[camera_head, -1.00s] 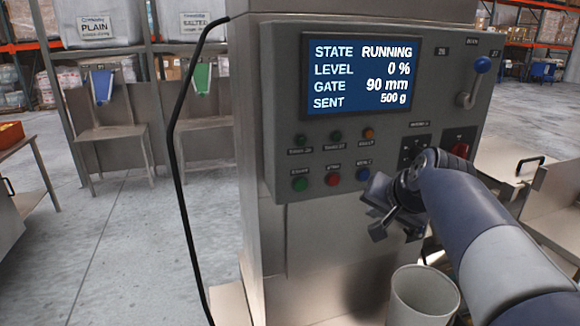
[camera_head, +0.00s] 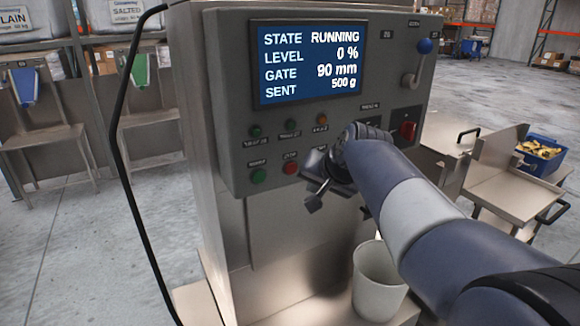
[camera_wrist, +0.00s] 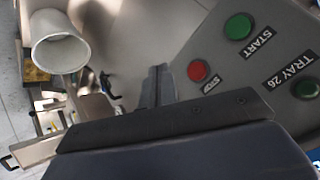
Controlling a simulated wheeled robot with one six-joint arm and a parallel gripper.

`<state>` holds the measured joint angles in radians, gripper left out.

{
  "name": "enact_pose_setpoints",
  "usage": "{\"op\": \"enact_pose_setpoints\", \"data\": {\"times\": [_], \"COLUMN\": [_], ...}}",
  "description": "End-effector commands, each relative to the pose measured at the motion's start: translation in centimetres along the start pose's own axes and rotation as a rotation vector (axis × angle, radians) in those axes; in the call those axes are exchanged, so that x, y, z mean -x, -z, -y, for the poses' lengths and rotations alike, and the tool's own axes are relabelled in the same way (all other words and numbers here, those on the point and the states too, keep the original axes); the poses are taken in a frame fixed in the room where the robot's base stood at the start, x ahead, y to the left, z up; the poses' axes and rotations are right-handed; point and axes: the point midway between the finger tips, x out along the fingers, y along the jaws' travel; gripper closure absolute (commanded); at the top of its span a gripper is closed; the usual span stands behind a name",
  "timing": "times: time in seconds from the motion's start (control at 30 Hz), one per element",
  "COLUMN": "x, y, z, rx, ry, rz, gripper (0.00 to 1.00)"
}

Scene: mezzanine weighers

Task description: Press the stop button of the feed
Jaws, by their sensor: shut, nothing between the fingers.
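The red stop button (camera_head: 291,168) sits in the lower row of the grey control panel (camera_head: 215,120), right of the green start button (camera_head: 258,176). In the wrist view the red button (camera_wrist: 198,70) has a label reading STOP beside it, and the green button (camera_wrist: 238,26) is labelled START. My gripper (camera_head: 312,190) is shut and empty, in front of the panel's lower edge, just right of and below the red button. In the wrist view my gripper's fingers (camera_wrist: 158,82) point left of the red button, apart from it in the picture. The display (camera_head: 310,62) reads STATE RUNNING.
A pale cup (camera_head: 379,285) stands below my arm. A lever with a blue knob (camera_head: 424,46) and a red switch (camera_head: 407,130) are at the panel's right. A black cable (camera_head: 117,150) hangs on the left. A blue crate (camera_head: 540,152) stands at right.

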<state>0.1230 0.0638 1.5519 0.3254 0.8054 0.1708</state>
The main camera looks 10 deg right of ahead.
Motion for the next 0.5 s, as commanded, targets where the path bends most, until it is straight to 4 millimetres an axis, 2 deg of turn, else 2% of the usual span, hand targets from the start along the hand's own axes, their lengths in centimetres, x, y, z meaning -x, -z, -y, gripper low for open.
{"op": "enact_pose_setpoints", "data": {"times": [0.2, 0.5], "x": [-2.1, -4.0], "y": [1.7, 3.0], "z": [1.8, 3.0], "rx": [0.002, 0.002], "ry": [0.000, 0.000], "rz": [0.003, 0.001], "gripper": [1.00, 1.00]}}
